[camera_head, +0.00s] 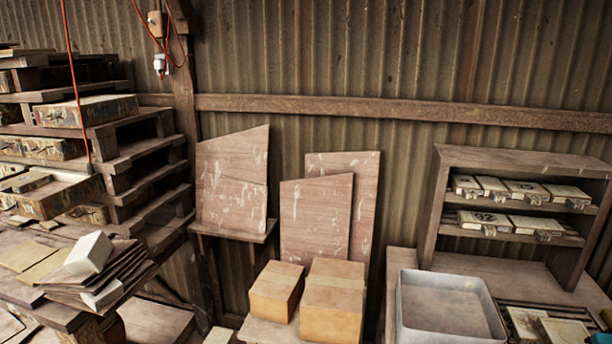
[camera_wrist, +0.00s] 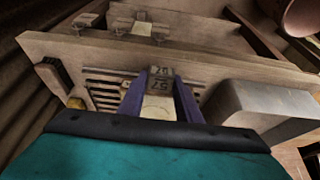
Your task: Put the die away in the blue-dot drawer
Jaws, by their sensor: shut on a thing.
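The die (camera_wrist: 161,79), a small grey-brown block with dark number marks on its face, is between the two purple fingers of my gripper (camera_wrist: 161,84) in the wrist view. The gripper is shut on it, over a slatted rack (camera_wrist: 105,91) with a pale piece (camera_wrist: 157,109) beneath. In the head view, the rack (camera_head: 560,311) is at the lower right, and the die cannot be made out there. I cannot make out a blue-dot drawer in either view.
A grey metal tray (camera_head: 402,300) stands left of the rack. A wooden shelf (camera_head: 433,205) behind holds several numbered blocks (camera_head: 484,222). Cardboard boxes (camera_head: 334,308) stand at bottom centre; stacked wooden racks (camera_head: 150,180) fill the left. The shelf board (camera_wrist: 215,55) crosses the wrist view.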

